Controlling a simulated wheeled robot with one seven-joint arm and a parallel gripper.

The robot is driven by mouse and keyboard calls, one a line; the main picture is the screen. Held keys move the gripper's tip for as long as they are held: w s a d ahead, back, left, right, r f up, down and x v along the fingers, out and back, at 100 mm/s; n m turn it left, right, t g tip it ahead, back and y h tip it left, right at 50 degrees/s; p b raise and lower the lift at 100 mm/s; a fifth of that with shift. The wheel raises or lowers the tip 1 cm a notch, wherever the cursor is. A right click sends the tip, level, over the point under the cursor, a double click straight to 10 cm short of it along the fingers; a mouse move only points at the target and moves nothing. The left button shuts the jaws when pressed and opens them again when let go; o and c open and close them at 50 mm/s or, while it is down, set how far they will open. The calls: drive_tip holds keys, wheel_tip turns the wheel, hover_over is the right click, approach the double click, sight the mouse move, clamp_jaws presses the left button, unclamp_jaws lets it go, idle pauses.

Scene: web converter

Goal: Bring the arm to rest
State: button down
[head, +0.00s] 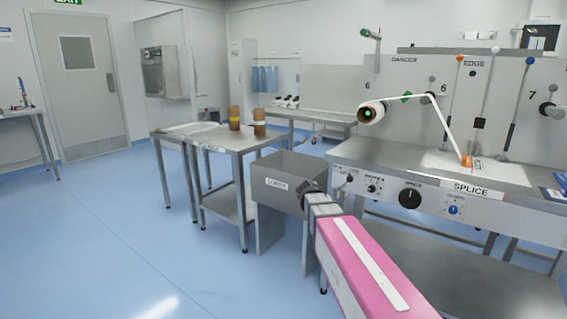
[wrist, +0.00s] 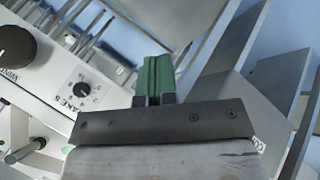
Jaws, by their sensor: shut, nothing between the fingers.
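My arm reaches in from the lower right of the head view, with a pink link and a grey wrist. My gripper (head: 309,189) is small and dark there, in front of the right side of the grey metal bin (head: 275,185). I cannot tell from this view whether it touches the bin. In the wrist view my gripper (wrist: 154,78) shows two green fingers pressed together above a dark plate. It is shut and holds nothing.
A steel table (head: 220,141) with two brown rolls stands left of the bin. Blue floor (head: 110,230) is clear at left.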

drive_tip(key=s+a+f+g+y, duration=0.1)
drive_tip(key=s+f+g+y, duration=0.2)
drive_tip(key=s+f+y, duration=0.4)
drive_tip(key=s+f, duration=0.7)
drive_tip(key=s, duration=0.4)
drive_tip(key=shift+s+f, duration=0.25)
drive_tip(key=shift+f, duration=0.1)
